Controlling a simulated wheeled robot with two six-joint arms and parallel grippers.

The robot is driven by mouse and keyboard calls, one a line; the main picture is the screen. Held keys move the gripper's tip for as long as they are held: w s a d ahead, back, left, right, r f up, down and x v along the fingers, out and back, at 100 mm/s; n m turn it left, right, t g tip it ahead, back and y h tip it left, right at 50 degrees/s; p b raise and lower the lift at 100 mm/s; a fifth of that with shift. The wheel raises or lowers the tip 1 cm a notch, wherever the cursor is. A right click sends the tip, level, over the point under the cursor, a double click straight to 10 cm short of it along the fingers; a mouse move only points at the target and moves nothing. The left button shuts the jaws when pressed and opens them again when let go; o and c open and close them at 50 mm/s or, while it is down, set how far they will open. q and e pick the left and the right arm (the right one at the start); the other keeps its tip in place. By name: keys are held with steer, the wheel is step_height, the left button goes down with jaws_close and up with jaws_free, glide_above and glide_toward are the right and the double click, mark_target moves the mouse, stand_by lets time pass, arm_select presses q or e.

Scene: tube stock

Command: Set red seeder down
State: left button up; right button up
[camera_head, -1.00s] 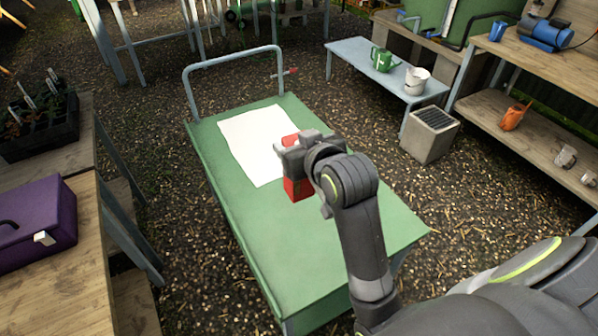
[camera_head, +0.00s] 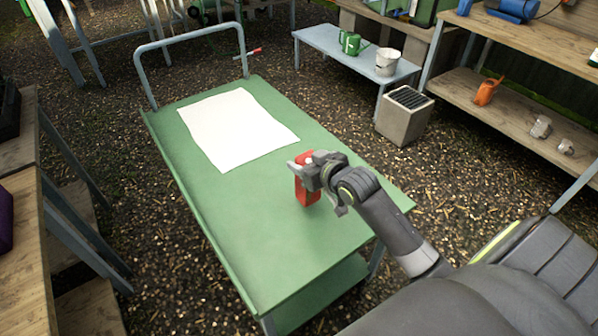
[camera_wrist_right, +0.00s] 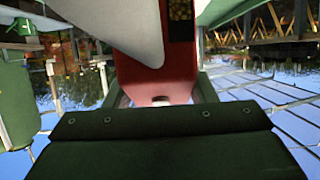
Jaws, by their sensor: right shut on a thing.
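The red seeder (camera_head: 307,193) is held by my right gripper (camera_head: 306,168) over the green top of the cart (camera_head: 265,235), to the right of the white sheet (camera_head: 238,130). I cannot tell whether its lower end touches the cart top. In the right wrist view the seeder (camera_wrist_right: 160,85) fills the space between the gripper jaws (camera_wrist_right: 160,100), with a white part and a dark window on it. The left gripper is not in view.
The cart has a grey push handle (camera_head: 200,35) at its far end. A grey box (camera_head: 405,115) stands on the gravel. The front of the cart top is clear.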

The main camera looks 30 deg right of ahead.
mark_target(333, 198)
steer(key=shift+f, duration=2.05)
steer(key=o, duration=1.5)
steer(key=shift+f+b, duration=0.15)
steer(key=shift+b, duration=0.15)
steer(key=shift+o, duration=0.2)
steer(key=shift+r, duration=0.2)
steer(key=p+v, duration=0.1)
steer(key=v, duration=1.1)
steer(key=shift+f, duration=0.1)
